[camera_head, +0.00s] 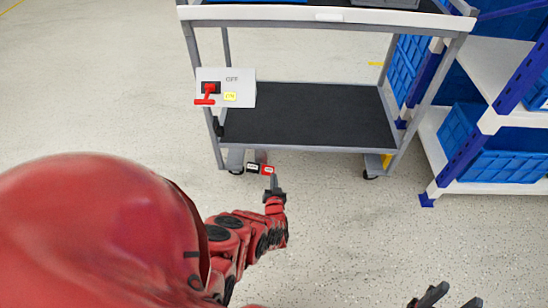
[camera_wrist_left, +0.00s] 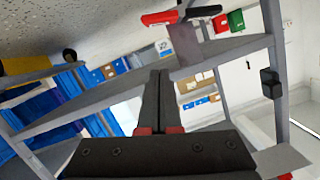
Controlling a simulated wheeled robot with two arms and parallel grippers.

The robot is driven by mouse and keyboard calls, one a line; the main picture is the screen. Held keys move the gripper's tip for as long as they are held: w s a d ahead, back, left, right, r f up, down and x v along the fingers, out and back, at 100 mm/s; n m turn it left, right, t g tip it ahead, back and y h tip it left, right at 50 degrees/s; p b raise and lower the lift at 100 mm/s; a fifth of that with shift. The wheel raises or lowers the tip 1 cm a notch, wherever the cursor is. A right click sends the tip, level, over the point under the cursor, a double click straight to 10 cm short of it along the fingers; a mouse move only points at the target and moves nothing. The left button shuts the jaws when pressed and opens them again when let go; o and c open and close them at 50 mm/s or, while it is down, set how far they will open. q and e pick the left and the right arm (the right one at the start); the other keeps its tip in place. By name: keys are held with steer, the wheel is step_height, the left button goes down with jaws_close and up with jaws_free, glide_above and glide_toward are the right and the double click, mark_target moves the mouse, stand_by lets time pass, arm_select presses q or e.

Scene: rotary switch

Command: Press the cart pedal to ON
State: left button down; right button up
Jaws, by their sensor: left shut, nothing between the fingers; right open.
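The cart pedal (camera_head: 260,168) is a small black and red part low at the cart's front left leg. It also shows at the top of the left wrist view (camera_wrist_left: 170,17), beyond my fingertips. My left gripper (camera_head: 273,179) is shut and empty, just below and right of the pedal's red end in the head view. I cannot tell whether they touch. The shut fingers also show in the left wrist view (camera_wrist_left: 158,76). My right gripper (camera_head: 441,300) is open and empty at the bottom right edge. The cart (camera_head: 310,115) is grey with a black lower shelf.
A grey box (camera_head: 243,96) with a red handle and OFF and ON labels is on the cart's left side. A rack (camera_head: 490,120) with blue bins stands close on the right. The floor (camera_head: 345,220) in front of the cart is clear.

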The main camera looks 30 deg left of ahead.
arm_select(q)
steer(key=shift+p+v, duration=0.3)
steer(key=shift+v, duration=0.8)
